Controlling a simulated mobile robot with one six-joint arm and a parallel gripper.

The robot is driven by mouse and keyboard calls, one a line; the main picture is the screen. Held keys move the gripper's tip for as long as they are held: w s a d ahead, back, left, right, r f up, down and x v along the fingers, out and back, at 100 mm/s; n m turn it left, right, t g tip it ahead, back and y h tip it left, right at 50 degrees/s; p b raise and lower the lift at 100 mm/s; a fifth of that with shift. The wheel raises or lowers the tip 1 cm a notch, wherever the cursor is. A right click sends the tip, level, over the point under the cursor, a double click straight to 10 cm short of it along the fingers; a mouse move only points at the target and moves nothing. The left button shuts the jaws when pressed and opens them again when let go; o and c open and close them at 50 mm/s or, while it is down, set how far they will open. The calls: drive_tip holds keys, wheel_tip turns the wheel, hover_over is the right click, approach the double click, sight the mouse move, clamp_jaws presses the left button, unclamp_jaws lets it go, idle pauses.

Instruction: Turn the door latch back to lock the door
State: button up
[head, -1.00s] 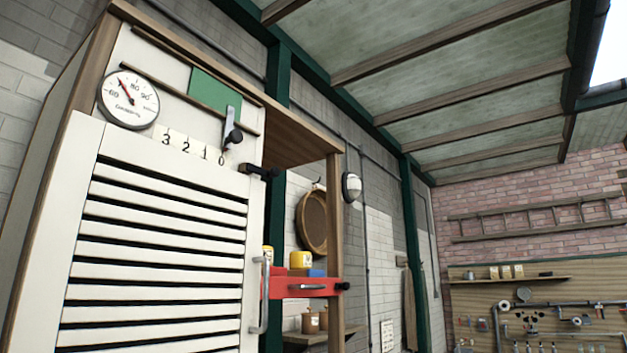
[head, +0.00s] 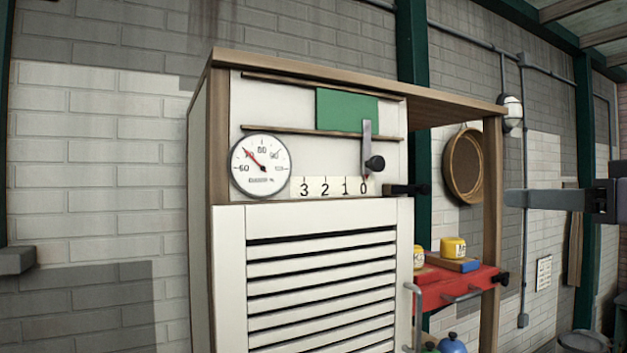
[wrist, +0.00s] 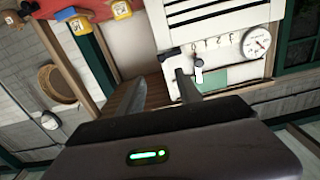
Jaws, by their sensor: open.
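The black door latch (head: 408,189) sits at the top right corner of the white slatted door (head: 320,285) and points sideways to the right. The door looks closed against the cabinet front. In the wrist view, which is upside down, the latch (wrist: 170,54) shows just beyond my fingertips. My gripper (head: 512,198) comes in from the right in the head view, right of the latch and apart from it. In the wrist view my gripper (wrist: 157,78) has its two fingers apart with nothing between them.
A lever with a black knob (head: 374,163) hangs above the latch, by the number scale (head: 335,188) and round gauge (head: 260,166).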

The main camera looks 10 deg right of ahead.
sight(427, 188)
drive_tip(key=p+x, duration=0.1)
drive_tip(key=x, duration=0.4)
drive_tip(key=r+p+x, duration=0.1)
drive_tip(key=p+x, duration=0.1)
drive_tip(key=x, duration=0.4)
drive_tip(key=p+x, duration=0.2)
drive_tip(key=x, duration=0.3)
drive_tip(key=shift+a+r, duration=0.25)
drive_tip(key=shift+a, duration=0.05)
drive_tip(key=shift+w+f, duration=0.1)
drive_tip(key=shift+w, duration=0.35)
drive_tip(key=shift+s, duration=0.1)
clamp_jaws()
